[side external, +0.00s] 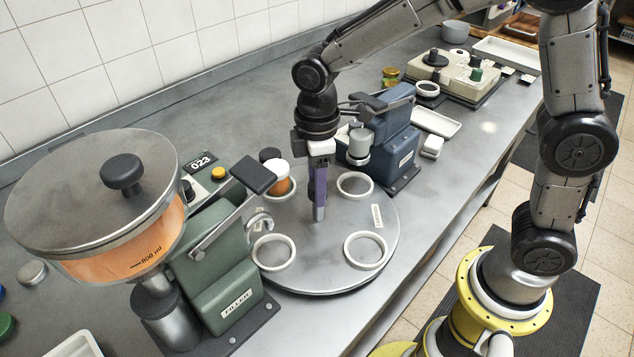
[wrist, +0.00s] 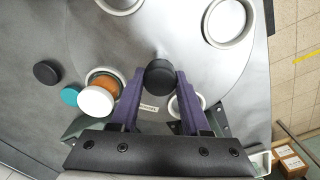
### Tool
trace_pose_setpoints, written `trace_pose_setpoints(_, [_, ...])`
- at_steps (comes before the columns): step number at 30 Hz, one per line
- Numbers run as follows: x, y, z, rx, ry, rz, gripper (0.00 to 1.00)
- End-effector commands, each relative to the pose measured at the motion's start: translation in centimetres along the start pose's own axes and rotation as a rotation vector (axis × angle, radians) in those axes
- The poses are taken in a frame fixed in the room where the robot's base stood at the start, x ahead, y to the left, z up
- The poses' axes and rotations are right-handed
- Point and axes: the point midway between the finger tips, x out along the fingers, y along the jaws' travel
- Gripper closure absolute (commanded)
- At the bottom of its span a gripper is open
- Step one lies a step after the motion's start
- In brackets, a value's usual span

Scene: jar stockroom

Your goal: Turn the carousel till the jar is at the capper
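The carousel (side external: 325,268) is a round grey plate with ring-shaped holders. The jar (side external: 283,186), orange with a white top, stands in its back-left ring; it also shows in the wrist view (wrist: 97,101). The capper (side external: 382,140) is the blue machine behind the carousel, and an empty ring (side external: 355,184) is in front of it. My gripper (side external: 318,213) points down at the carousel's middle. In the wrist view, its purple fingers lie either side of the black centre knob (wrist: 160,75). Whether they press on it is unclear. The side view mostly hides the knob.
The green filler (side external: 225,275) with its large orange hopper (side external: 115,262) stands at the carousel's left. Two more empty rings (side external: 273,252) (side external: 365,250) are at the front. A black round-topped thing (side external: 269,154) is behind the jar. The bench front is clear.

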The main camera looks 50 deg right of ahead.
Motion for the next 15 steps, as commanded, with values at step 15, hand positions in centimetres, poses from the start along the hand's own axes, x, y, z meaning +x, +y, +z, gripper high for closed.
trace_pose_setpoints(15, [-0.06, -0.02, -0.02, 0.000, 0.001, -0.001, 1.00])
